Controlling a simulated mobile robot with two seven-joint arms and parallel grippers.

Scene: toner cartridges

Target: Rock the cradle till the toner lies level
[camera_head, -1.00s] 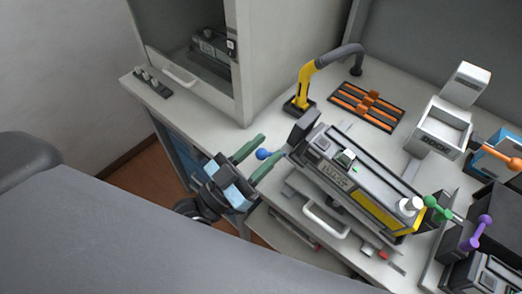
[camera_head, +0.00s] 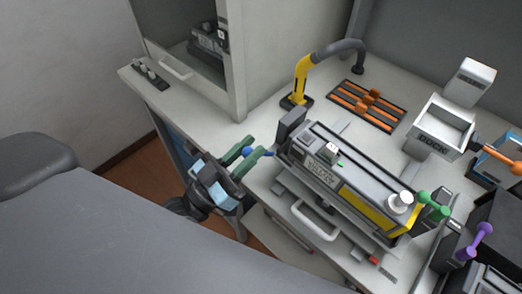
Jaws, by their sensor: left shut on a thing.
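A long grey toner cartridge (camera_head: 355,178) with a yellow side panel and a white knob lies in the cradle (camera_head: 316,203) on the bench. A white piece with a small green mark (camera_head: 332,150) sits on its top. I cannot tell whether the toner inside is level. My left gripper (camera_head: 256,156) has its green fingers shut on the blue knob (camera_head: 247,151) at the cradle's left end; the fingers hide part of the knob. My right gripper is not in view.
A yellow-and-grey hose arm (camera_head: 301,75) and an orange-slotted rack (camera_head: 366,105) stand behind the cradle. A white dock (camera_head: 440,123), a green-knobbed handle (camera_head: 433,204) and a purple-knobbed handle (camera_head: 475,240) are at right. A cabinet (camera_head: 185,45) stands at back left.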

